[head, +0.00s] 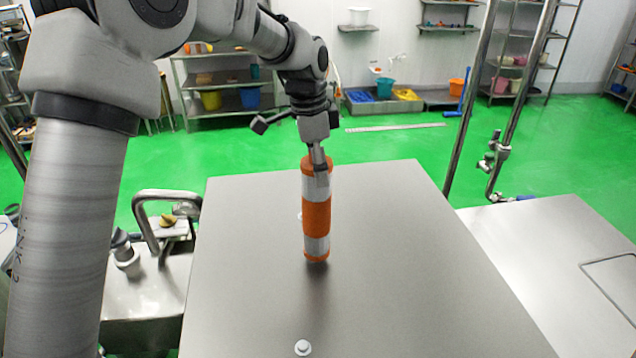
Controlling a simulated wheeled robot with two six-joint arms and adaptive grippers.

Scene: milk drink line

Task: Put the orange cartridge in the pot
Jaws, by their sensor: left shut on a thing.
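The orange cartridge (317,214) is an upright cylinder with orange and silver bands, in the middle of the head view over the steel table top. My left gripper (318,156) comes down from above and is shut on its top end. A dark shadow lies right under the cartridge's bottom; I cannot tell whether it touches the table or hangs just above it. I cannot make out a pot in this view. My right gripper is not in view.
The steel table (400,290) is mostly bare, with a small pale knob (303,347) near its front. A curved steel handle (150,222) stands at the left. Another steel surface (545,250) lies at the right, near upright pipes (470,100). Shelves stand at the back.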

